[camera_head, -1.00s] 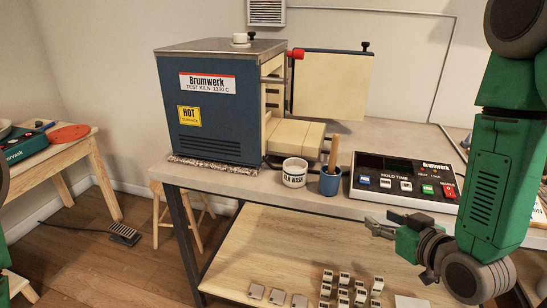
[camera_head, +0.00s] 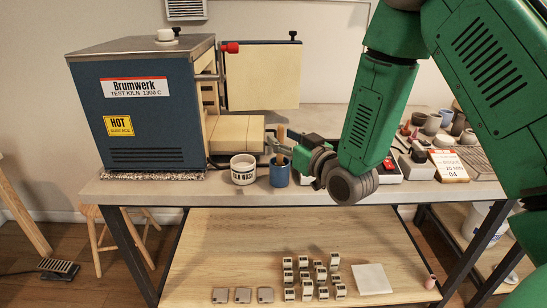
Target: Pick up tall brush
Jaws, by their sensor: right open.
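The tall brush (camera_head: 281,132) stands in a blue cup (camera_head: 279,177) on the grey worktop, with its wooden handle pointing up. My right gripper (camera_head: 274,147) is open at the handle, just above the cup rim. Its fingers overlap the handle in the picture; I cannot tell whether they touch it. The lower part of the brush is hidden by the fingers and the cup. My left gripper is out of view.
A white kiln wash cup (camera_head: 243,172) stands just left of the blue cup. The blue kiln (camera_head: 150,110) with its open door (camera_head: 262,75) is behind and left. My right arm covers most of the controller. Several small pots (camera_head: 433,123) stand at right.

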